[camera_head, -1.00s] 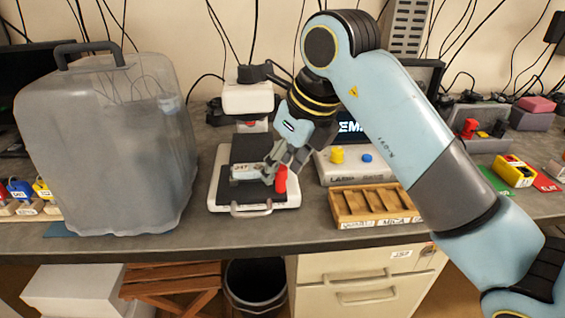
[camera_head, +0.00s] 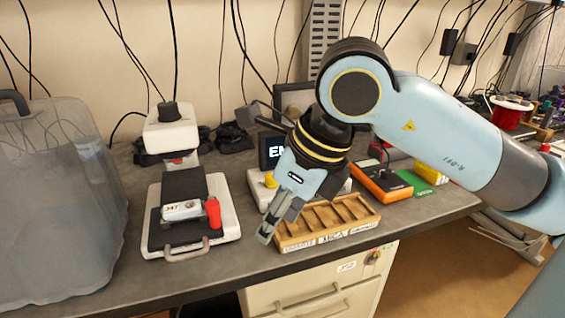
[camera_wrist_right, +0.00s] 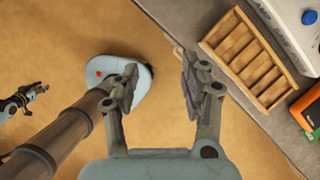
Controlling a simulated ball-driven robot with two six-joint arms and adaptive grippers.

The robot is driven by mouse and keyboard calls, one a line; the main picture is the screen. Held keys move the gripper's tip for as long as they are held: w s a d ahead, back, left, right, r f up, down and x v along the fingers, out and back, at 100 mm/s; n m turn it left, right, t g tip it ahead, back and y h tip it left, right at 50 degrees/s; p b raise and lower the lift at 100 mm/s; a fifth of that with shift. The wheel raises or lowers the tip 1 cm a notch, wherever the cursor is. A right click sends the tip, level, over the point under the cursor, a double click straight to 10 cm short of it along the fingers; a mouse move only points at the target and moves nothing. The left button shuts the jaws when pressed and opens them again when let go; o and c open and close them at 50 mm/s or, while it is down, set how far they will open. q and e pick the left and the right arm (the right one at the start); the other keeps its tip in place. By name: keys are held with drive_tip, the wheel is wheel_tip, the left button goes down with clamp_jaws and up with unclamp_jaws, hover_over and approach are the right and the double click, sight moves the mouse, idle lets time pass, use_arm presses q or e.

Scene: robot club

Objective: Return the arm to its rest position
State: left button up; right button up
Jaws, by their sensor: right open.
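My right arm comes in from the right in the head view, bent at a large dark elbow. My right gripper (camera_head: 275,219) is open and empty, pointing down in front of the wooden compartment tray. In the right wrist view its two fingers stand apart (camera_wrist_right: 158,78) with only floor and part of my blue base between them. A small dark gripper at the left edge of that view looks like my left gripper (camera_wrist_right: 26,98); its opening is too small to tell. The left arm does not show in the head view.
A white press-like device (camera_head: 190,238) holds a grey labelled block (camera_head: 181,211) and a red piece (camera_head: 213,212). A translucent bin (camera_head: 55,200) stands left. The wooden tray (camera_head: 328,219) lies near the counter's front edge. An orange meter (camera_head: 382,183) is behind it. Open floor lies right.

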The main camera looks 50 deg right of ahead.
drive_tip(key=shift+s, duration=0.45)
idle(0.3)
